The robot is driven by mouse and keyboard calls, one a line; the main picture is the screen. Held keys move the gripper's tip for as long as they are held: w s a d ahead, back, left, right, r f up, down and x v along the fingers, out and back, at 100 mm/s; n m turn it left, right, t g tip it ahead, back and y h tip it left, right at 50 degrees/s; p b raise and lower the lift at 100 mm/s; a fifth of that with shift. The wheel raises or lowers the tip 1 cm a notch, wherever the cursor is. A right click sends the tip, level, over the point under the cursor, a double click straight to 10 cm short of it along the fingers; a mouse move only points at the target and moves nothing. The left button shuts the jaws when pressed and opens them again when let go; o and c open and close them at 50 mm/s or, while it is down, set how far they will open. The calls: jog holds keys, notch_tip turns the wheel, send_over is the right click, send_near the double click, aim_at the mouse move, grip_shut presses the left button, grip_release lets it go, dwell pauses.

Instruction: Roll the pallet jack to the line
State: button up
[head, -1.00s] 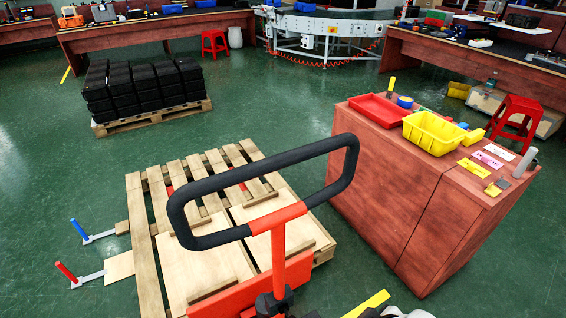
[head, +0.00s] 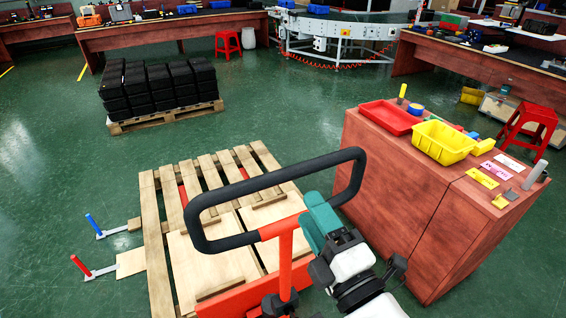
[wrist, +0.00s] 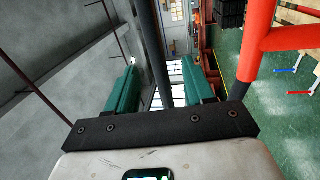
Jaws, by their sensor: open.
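The pallet jack has an orange mast (head: 286,262) and a black loop handle (head: 228,242). Its orange body is at the near edge of a wooden pallet (head: 151,225), with orange parts showing between the slats. My gripper (head: 315,203) is open at the right part of the handle's lower bar. In the wrist view, the dark handle bar (wrist: 157,50) runs between its two teal fingers, with gaps on both sides; I cannot tell how deep it sits. The curved conveyor line (head: 340,32) stands at the back.
A red-brown cabinet (head: 400,190) with red and yellow bins stands close on the right. A pallet of black crates (head: 160,87) stands back left. Green floor is clear toward the conveyor.

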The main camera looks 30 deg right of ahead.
jog(key=w+r+p, duration=0.2)
jog(key=w+p, duration=0.1)
jog(key=w, duration=0.7)
jog(key=shift+w+a+r, duration=0.2)
jog(key=shift+w+r, duration=0.1)
grip_shut()
